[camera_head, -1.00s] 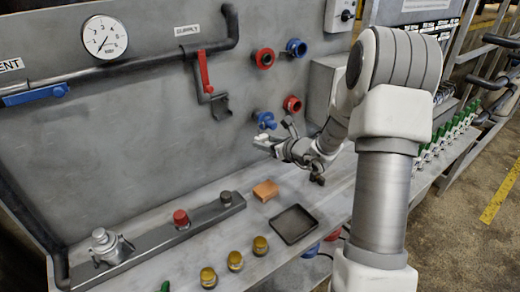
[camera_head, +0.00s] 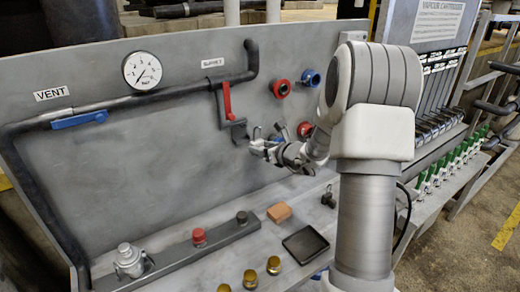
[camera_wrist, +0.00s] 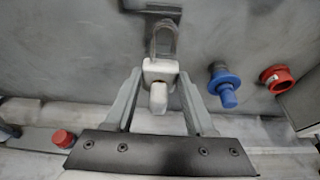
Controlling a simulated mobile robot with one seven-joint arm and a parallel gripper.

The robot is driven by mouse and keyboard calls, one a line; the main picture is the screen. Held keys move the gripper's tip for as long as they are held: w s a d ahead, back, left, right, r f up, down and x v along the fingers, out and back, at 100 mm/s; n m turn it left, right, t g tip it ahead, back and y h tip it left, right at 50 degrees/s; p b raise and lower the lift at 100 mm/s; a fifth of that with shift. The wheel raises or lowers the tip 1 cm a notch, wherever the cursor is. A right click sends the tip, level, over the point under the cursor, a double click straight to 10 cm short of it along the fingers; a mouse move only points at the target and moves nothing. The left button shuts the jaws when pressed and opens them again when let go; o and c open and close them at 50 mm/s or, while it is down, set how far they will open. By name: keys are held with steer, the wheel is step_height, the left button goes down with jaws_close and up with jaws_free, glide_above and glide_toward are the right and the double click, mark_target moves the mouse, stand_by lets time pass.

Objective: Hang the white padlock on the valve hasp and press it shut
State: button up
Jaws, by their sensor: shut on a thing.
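The white padlock (camera_wrist: 158,72) is between the fingers of my gripper (camera_wrist: 157,97) in the wrist view. Its grey shackle (camera_wrist: 163,38) points up, toward a dark part of the valve hasp (camera_wrist: 150,6) at the top edge. I cannot tell whether the shackle is through the hasp or only near it. In the head view my gripper (camera_head: 263,148) is just below and right of the hasp bracket (camera_head: 238,130), under the red supply handle (camera_head: 227,100). The padlock is small and hard to make out there.
Blue (camera_wrist: 223,85) and red (camera_wrist: 277,78) fittings stick out of the panel right of my gripper. Below, the shelf holds a black tray (camera_head: 305,244), an orange block (camera_head: 279,212), a grey bar with a red knob (camera_head: 199,236), and brass pieces (camera_head: 273,265).

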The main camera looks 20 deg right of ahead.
steer(key=shift+b, duration=0.35)
steer(key=shift+w+a+b, duration=0.1)
steer(key=shift+w+a, duration=0.1)
steer(key=shift+w, duration=0.75)
steer(key=shift+w+a+b, duration=0.15)
steer(key=shift+w+a, duration=0.05)
steer(key=shift+w, duration=0.8)
steer(key=shift+w+a+b, duration=0.1)
steer(key=shift+w+a, duration=0.1)
steer(key=shift+w, duration=0.75)
steer(key=shift+b, duration=0.95)
steer(key=shift+w+a, duration=0.2)
steer(key=shift+w, duration=0.85)
steer(key=shift+w+a, duration=0.2)
steer(key=shift+w, duration=0.8)
steer(key=shift+f+b, duration=0.2)
steer(key=shift+b, duration=0.2)
steer(key=o, duration=1.3)
steer(key=shift+c, duration=0.5)
steer(key=shift+s, duration=0.1)
